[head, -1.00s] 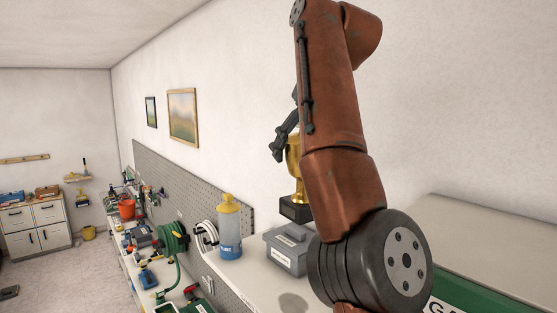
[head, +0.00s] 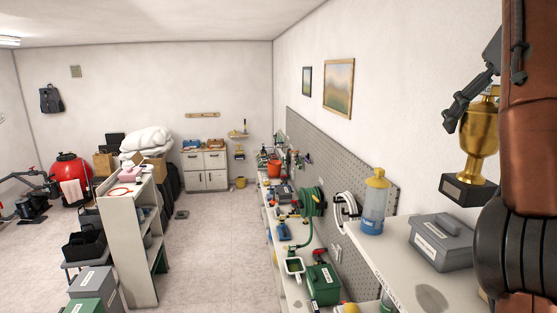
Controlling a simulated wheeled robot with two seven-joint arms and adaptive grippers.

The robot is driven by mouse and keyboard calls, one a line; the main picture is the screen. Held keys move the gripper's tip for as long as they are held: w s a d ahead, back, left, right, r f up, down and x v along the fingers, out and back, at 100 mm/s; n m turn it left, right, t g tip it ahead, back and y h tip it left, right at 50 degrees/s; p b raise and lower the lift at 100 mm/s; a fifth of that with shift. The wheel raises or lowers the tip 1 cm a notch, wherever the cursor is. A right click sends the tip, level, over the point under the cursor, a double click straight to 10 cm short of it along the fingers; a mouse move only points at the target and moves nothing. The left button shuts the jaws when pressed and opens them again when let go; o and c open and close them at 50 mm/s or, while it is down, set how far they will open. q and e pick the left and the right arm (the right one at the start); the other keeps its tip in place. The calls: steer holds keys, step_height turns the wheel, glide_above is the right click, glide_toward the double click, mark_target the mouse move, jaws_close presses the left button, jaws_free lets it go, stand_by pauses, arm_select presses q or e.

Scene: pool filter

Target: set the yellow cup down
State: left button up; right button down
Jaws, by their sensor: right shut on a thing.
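The yellow cup is a gold trophy (head: 480,133) on a dark square base with a small plate, at the right of the head view. My right gripper (head: 466,108) is shut on it near the top. The arm hides part of the gripper and the cup's right edge. The cup looks upright, and its base appears above the pale shelf (head: 395,246), with a round shadow on the shelf lower down. My left gripper is out of view.
A grey lidded box (head: 441,243) and a yellow-capped blue bottle (head: 374,202) stand on the shelf. A green hose (head: 311,203) and tools crowd the bench along the pegboard (head: 345,165).

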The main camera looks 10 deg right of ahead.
steer(key=w+a+f+n+y+b, duration=0.15)
steer(key=w+a+f+b, duration=0.45)
steer(key=f, duration=0.7)
steer(key=w+a+f+n+b, duration=0.2)
steer(key=w+a+f+b, duration=0.15)
steer(key=a+f, duration=0.7)
steer(key=w+a+f+n+y+b, duration=0.15)
steer(key=w+a+f+b, duration=0.3)
steer(key=f, duration=1.05)
steer(key=s+a+f+b, duration=0.1)
steer(key=a+f+b, duration=0.1)
steer(key=f, duration=0.9)
steer(key=a+f+b, duration=0.2)
steer(key=f+b, duration=0.1)
steer(key=f, duration=0.8)
steer(key=s+d+f+b, duration=0.1)
steer(key=s+f, duration=0.3)
steer(key=f, duration=0.6)
steer(key=s+d+f+m+h+b, duration=0.1)
steer(key=s+f+b, duration=0.2)
steer(key=f, duration=0.7)
steer(key=shift+s+m, duration=0.3)
steer(key=shift+s, duration=0.9)
steer(key=shift+f+b, duration=0.1)
steer(key=shift+b, duration=0.2)
